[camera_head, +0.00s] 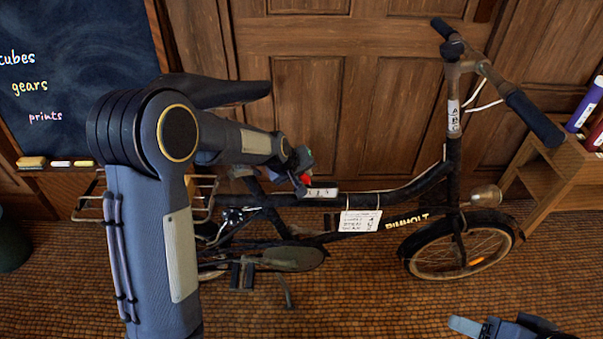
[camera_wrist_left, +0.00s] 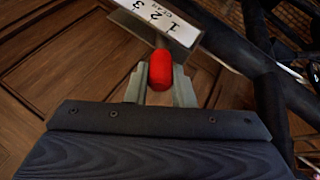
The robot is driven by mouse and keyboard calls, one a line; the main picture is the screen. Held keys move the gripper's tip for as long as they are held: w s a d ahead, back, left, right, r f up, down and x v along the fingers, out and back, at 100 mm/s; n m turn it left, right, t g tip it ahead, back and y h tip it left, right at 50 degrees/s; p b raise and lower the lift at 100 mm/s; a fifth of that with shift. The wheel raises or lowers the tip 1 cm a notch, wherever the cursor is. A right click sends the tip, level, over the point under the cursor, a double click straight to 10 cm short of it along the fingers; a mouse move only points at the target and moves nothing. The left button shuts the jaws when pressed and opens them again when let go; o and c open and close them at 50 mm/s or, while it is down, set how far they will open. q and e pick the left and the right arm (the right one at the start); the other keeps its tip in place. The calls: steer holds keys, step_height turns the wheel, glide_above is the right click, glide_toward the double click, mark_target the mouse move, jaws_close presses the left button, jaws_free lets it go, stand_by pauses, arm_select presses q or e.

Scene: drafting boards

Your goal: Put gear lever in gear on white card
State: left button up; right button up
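The gear lever's red knob (camera_wrist_left: 160,70) sits between the fingers of my left gripper (camera_wrist_left: 159,90), which look closed against its sides. In the head view the red knob (camera_head: 305,179) shows at the tip of my left gripper (camera_head: 296,166). The white gear plate (camera_wrist_left: 165,20), marked 1, 2, 3 and GEAR, is just beyond the knob; in the head view the plate (camera_head: 321,193) lies on the bicycle's top tube. My right gripper (camera_head: 468,325) shows partly at bottom right.
The dark bicycle (camera_head: 410,190) stands before wooden panelling (camera_head: 306,85). A chalkboard (camera_head: 75,60) is at upper left, a wooden shelf (camera_head: 565,175) with tubes at right. Bare tiled floor (camera_head: 370,300) lies in front.

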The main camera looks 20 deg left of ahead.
mark_target(314, 186)
arm_select(q)
jaws_close()
steer(key=shift+r, duration=0.1)
steer(key=d+y+p, duration=0.1)
steer(key=p, duration=0.2)
steer(key=d+r+y+p, duration=0.1)
steer(key=p, duration=0.3)
steer(key=d+m+g+y+p, duration=0.1)
steer(key=p, duration=0.2)
steer(key=shift+w+d+r+p, duration=0.15)
steer(key=shift+w+p, duration=0.2)
steer(key=shift+p, duration=0.05)
steer(key=shift+w+d+f+g+y+p, duration=0.15)
steer(key=shift+d+y+p, duration=0.15)
steer(key=shift+y, duration=0.15)
steer(key=shift+w+d+f+g+y+p, duration=0.15)
steer(key=shift+d+y, duration=0.15)
steer(key=shift+y, duration=0.15)
steer(key=shift+r, duration=0.1)
steer(key=shift+s, duration=0.1)
steer(key=o, duration=0.7)
jaws_free()
steer(key=shift+o, duration=0.2)
steer(key=shift+r, duration=0.15)
